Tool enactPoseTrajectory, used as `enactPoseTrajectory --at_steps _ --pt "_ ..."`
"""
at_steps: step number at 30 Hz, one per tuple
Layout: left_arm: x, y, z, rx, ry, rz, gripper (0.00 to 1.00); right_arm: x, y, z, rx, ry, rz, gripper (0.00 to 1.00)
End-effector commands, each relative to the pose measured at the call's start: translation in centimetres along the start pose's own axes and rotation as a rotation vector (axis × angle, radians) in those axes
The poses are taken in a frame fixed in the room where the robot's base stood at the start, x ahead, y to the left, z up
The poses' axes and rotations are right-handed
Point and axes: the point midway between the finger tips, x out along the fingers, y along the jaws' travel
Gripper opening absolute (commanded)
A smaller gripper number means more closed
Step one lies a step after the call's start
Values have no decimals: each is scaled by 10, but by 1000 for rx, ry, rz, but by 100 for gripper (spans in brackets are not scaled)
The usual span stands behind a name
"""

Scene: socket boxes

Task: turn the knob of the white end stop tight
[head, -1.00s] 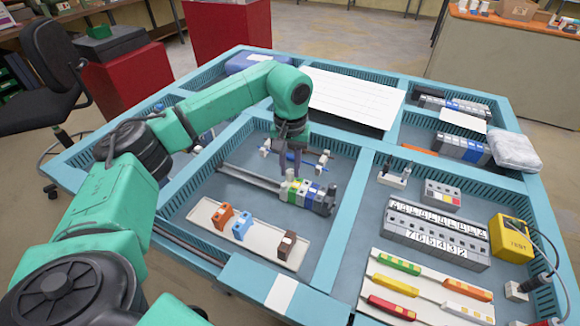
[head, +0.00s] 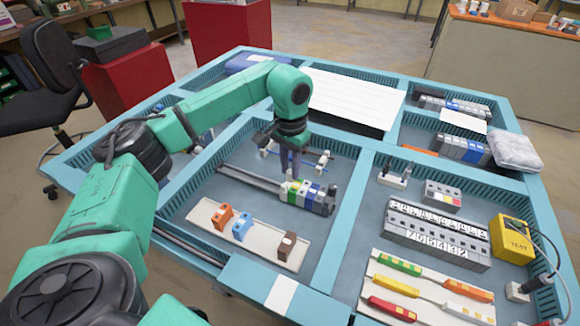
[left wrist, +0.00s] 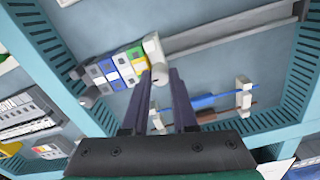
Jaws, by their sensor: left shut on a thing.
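The white end stop (left wrist: 154,50) sits on the rail (left wrist: 230,32) at the end of a row of grey, blue, green and yellow blocks (left wrist: 118,70) in the left wrist view. In the head view the block row (head: 310,197) lies in the tray below my left gripper. My left gripper (left wrist: 162,74) points down at the end stop, its two dark fingers shut on the end stop's knob. The knob is mostly hidden between the fingertips. In the head view the left gripper (head: 290,174) stands over the row's left end. My right gripper is not in view.
Blue and brown screwdriver-like rods lie on white holders (left wrist: 243,98) behind the gripper. A cream tray (head: 262,252) with orange, blue and brown pieces lies in front. Blue dividers (head: 345,225) edge the compartment. A grey numbered block row (head: 435,240) stands to the right.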

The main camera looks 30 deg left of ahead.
Motion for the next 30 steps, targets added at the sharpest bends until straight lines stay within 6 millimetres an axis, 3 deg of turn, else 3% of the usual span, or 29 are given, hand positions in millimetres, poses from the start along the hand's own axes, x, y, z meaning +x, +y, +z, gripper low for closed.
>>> enactPoseTrajectory --at_steps 7,8,10,19,23,26,30 --pt "-4 0 -3 -2 15 2 0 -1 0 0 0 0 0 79" --pt "-5 0 -3 -2 15 2 30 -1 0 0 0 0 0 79" --pt "-4 0 -3 -2 14 2 57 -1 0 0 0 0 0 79" --pt "-2 0 -1 -2 5 1 57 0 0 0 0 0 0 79" --pt "-10 0 -2 -2 7 1 57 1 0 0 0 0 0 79" --pt "-27 0 -2 -1 9 0 57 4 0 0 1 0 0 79" --pt "-66 0 -2 -1 12 1 57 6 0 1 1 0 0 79"
